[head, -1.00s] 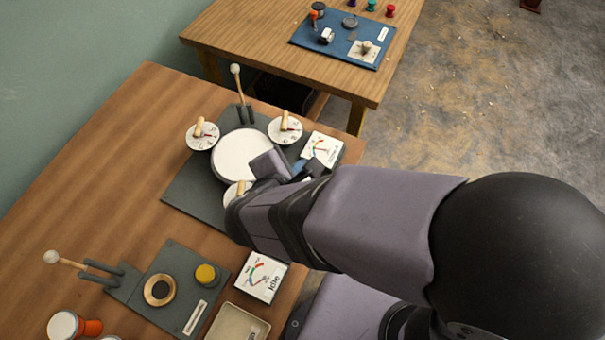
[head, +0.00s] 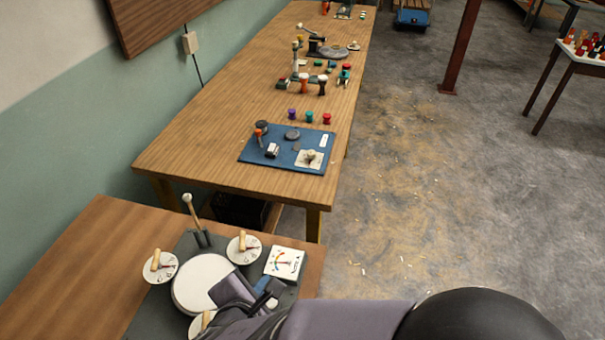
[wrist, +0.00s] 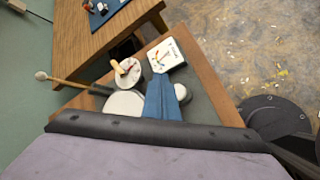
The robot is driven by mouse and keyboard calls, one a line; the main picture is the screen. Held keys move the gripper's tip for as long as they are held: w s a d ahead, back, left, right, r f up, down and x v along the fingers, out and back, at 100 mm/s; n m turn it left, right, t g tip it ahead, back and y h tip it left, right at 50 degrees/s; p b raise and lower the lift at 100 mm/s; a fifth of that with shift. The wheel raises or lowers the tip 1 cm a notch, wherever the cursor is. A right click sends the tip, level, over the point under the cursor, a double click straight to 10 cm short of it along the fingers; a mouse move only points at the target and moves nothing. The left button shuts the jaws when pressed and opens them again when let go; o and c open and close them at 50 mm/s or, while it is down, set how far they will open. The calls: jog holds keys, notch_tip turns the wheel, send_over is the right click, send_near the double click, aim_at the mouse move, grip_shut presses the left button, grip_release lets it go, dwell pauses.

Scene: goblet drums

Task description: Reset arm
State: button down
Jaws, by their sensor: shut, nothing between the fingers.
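My gripper (head: 271,293) is low in the head view, over the right part of a dark grey board with a round white drum-like disc (head: 205,283). In the wrist view its blue fingers (wrist: 161,95) are together and empty, in front of the white disc (wrist: 124,103). My forearm hides the lower part of the board. I cannot tell the height of the fingers above it.
Dials with wooden handles (head: 161,265) (head: 243,248), a gauge card (head: 284,263) and a lever (head: 192,215) surround the disc. Beyond is a long wooden table (head: 215,140) with a blue board (head: 250,155) and small coloured drums. Open floor (head: 430,200) lies right.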

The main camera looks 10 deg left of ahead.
jog(key=w+d+f+m+g+h, duration=0.1)
jog(key=w+d+m+g+h, duration=0.15)
jog(key=d+m, duration=0.4)
jog(key=w+d+f+m+g+h, duration=0.1)
jog(key=w+d+m+h, duration=0.15)
jog(key=d, duration=0.65)
jog(key=s+d+m+g+y+p, duration=0.1)
jog(key=s+d+m+g+y, duration=0.1)
jog(key=d+m, duration=0.5)
jog(key=s+d+m+g+y, duration=0.1)
jog(key=d+m+g+y, duration=0.1)
jog(key=d+m, duration=0.6)
jog(key=m+g, duration=0.1)
jog(key=m, duration=0.3)
jog(key=shift+s+d+f+g+p, duration=0.15)
jog(key=shift+s+d+g+p, duration=0.05)
jog(key=shift+s+g+p, duration=0.15)
